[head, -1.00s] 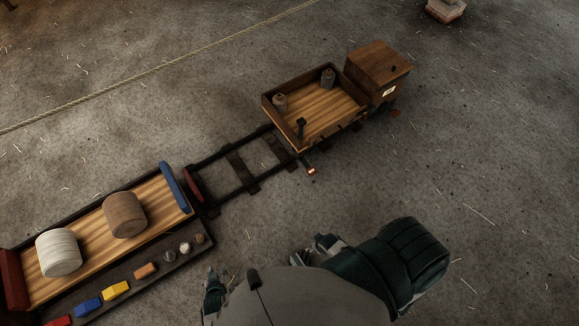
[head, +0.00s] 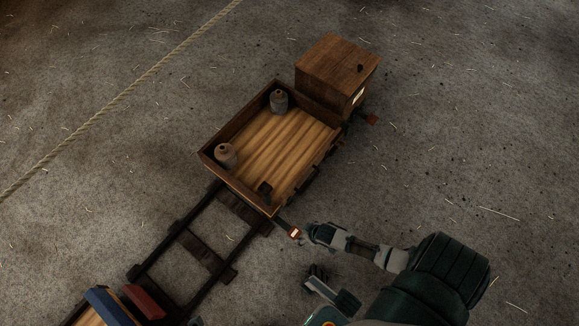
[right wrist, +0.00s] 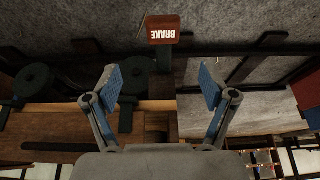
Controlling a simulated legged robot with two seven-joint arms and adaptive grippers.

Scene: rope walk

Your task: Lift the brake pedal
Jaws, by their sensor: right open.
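The brake pedal (head: 295,233) is a small red block with a white label, sticking out on a short arm from the near corner of the wooden wagon (head: 211,168). In the right wrist view the pedal (right wrist: 163,22) reads "BRAKE" upside down and lies beyond and between the fingertips. My right gripper (head: 313,254) is open and empty, its upper finger close to the pedal in the head view. The wrist view shows both blue-padded fingers of the right gripper (right wrist: 160,84) spread apart. I cannot tell whether either touches the pedal. My left gripper is out of view.
A rope (head: 130,90) crosses the floor. The floor at right is clear.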

